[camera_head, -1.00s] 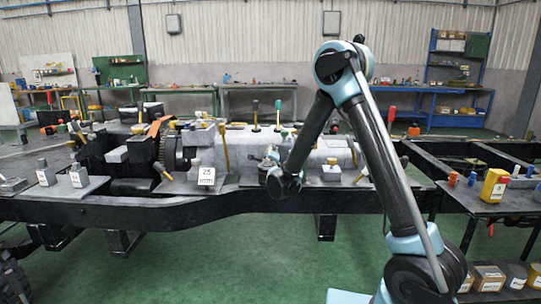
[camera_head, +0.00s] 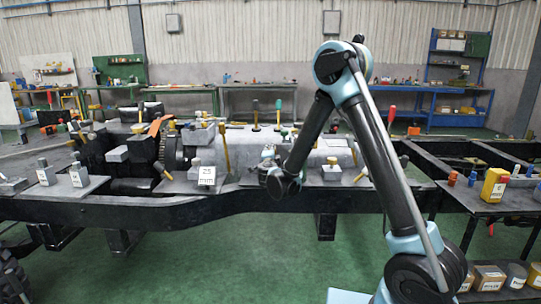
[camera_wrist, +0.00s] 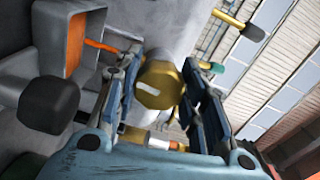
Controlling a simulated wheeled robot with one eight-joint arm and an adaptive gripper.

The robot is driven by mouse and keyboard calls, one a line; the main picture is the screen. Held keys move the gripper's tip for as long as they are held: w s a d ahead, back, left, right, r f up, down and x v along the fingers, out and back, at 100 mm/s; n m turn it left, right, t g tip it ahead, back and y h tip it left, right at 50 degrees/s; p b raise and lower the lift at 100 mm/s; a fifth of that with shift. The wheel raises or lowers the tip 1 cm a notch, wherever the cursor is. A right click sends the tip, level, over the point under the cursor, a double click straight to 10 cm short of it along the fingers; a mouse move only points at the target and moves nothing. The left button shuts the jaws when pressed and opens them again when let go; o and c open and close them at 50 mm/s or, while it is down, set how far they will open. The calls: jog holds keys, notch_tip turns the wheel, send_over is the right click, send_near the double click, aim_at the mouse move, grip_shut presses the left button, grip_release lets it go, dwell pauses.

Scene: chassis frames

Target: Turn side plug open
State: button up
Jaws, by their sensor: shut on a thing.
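A brass side plug (camera_wrist: 160,84) with a pale slot mark on its face sits on the side of a grey cylindrical housing (camera_wrist: 155,28) in the wrist view. The mark lies at a slight slant. My gripper (camera_wrist: 163,72) has its two dark blue fingers on either side of the plug, shut on it. In the head view my gripper (camera_head: 268,160) is at the near side of the grey housing (camera_head: 240,150) on the chassis. The plug cannot be made out there, behind my wrist.
A black-headed handle (camera_wrist: 48,104) and an orange-lined grey bracket (camera_wrist: 68,40) stand left of the fingers in the wrist view. Yellow-stemmed levers (camera_head: 225,148) and a numbered block (camera_head: 207,176) stand close by on the chassis frame (camera_head: 240,208). A cart with a yellow box (camera_head: 495,186) is at right.

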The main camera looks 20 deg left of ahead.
jog(key=shift+s, duration=0.1)
dwell(0.4)
jog(key=o, duration=1.1)
jog(key=shift+f, duration=0.1)
